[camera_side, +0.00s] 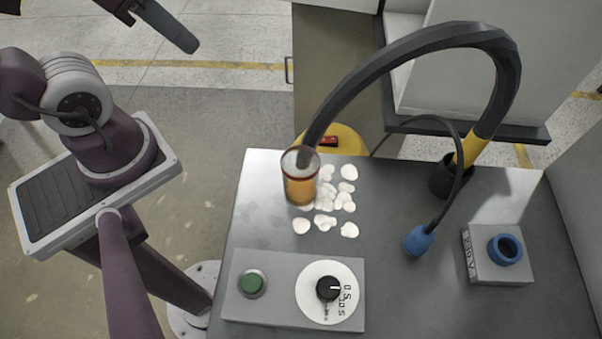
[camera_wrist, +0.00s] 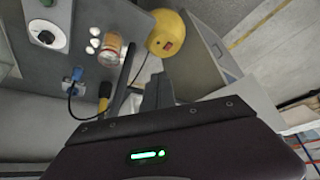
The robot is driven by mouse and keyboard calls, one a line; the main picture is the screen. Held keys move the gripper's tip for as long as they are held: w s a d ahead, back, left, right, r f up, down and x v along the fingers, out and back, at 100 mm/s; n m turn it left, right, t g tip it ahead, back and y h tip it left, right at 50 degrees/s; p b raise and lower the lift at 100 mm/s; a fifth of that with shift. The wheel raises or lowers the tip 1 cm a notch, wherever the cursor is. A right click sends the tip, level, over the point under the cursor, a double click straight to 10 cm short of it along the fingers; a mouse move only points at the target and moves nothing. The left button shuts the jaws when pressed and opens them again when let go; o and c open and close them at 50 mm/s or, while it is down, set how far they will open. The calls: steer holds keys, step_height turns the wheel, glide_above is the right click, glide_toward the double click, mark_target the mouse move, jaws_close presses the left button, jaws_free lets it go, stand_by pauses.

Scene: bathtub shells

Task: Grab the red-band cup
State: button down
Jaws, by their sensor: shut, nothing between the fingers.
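The red-band cup (camera_side: 300,188) is clear with a red rim and amber lower part. It stands upright on the grey table (camera_side: 400,225), beside several white shell-like pieces (camera_side: 340,200). The end of a black curved hose comes down at its mouth; I cannot tell whether they touch. The cup also shows in the wrist view (camera_wrist: 109,48). My gripper (camera_side: 190,44) is at the upper left of the side view, well away from the cup and off the table. It is shut and empty, and its dark fingers show in the wrist view (camera_wrist: 159,88).
The black hose (camera_side: 410,45) arches over the table from a yellow collar (camera_side: 470,150). A control box with a green button (camera_side: 252,283) and dial (camera_side: 329,290) is at the front. A blue-ringed box (camera_side: 498,255) stands right. A yellow rounded object (camera_side: 347,140) is behind the table.

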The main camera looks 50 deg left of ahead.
steer(key=shift+c, duration=2.1)
jaws_free()
steer(key=n+g+h, duration=0.9)
steer(key=n+h, duration=0.6)
steer(key=h, duration=0.2)
glide_toward(291, 167)
steer(key=x, duration=0.5)
steer(key=shift+s+a, duration=0.1)
steer(key=shift+s, duration=0.25)
steer(key=shift+w+f+n+t+h, duration=0.1)
steer(key=shift+f+n+t+h, duration=0.25)
steer(key=shift+n, duration=0.15)
steer(key=shift+d+f, duration=0.1)
steer(key=shift+d, duration=0.4)
steer(key=d, duration=0.6)
steer(key=shift+s+d, duration=0.3)
steer(key=shift+s, duration=0.05)
